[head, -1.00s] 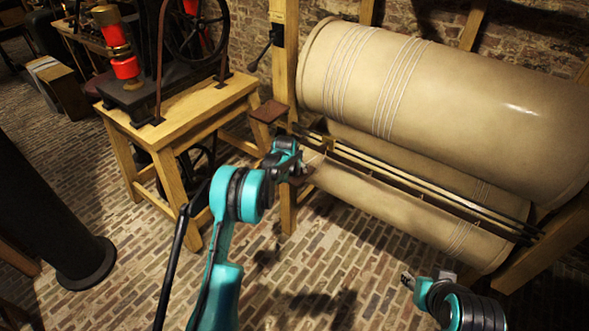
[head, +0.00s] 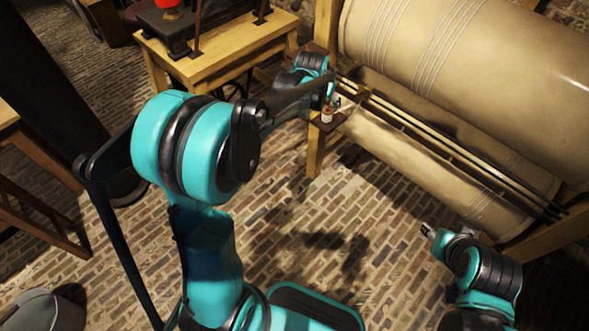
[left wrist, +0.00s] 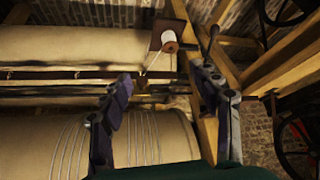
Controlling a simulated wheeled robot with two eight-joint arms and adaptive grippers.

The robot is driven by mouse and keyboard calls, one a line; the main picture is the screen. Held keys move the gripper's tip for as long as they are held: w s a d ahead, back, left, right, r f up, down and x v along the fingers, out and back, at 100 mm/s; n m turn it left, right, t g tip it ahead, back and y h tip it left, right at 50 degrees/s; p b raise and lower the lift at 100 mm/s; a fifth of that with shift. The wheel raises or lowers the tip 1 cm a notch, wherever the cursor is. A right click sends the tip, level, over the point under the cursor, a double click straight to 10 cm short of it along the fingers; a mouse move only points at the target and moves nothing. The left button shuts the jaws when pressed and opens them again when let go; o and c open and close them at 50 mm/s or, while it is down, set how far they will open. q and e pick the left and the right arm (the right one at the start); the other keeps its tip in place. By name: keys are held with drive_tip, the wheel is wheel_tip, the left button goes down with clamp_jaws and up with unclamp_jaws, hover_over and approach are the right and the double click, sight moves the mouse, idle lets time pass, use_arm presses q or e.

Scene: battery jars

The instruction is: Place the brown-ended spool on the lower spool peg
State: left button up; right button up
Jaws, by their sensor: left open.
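A small spool with white thread and a brown end (left wrist: 169,41) sits on a brown bracket (left wrist: 157,36) beside the wooden frame post in the left wrist view. In the head view the spool (head: 327,114) sits on the lower bracket (head: 330,124), at the left end of the rollers. I cannot see whether a peg runs through it. My left gripper (head: 332,98) is open, just above the spool and apart from it; its spread fingers (left wrist: 163,103) show empty in the left wrist view. My right gripper (head: 427,231) is low at right, away from the spool; its opening is unclear.
A large tan drum (head: 460,60) and lower rollers (head: 420,165) fill the right side. A wooden table (head: 215,55) with a machine stands behind my left arm. A bucket (head: 45,312) is at bottom left. The brick floor (head: 340,220) between my arms is open.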

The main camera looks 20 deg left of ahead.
use_arm(q)
drive_tip(key=s+d+r, duration=0.1)
drive_tip(key=s+r, duration=0.2)
drive_tip(key=s, duration=0.5)
drive_tip(key=s+d+r, duration=0.1)
drive_tip(key=s+r, duration=0.2)
drive_tip(key=s, duration=0.6)
drive_tip(key=s+d+f, duration=0.1)
drive_tip(key=s+f, duration=0.3)
drive_tip(key=s, duration=0.9)
drive_tip(key=shift+s+d+t, duration=0.2)
drive_tip(key=shift+s+t, duration=0.1)
drive_tip(key=shift+t, duration=0.1)
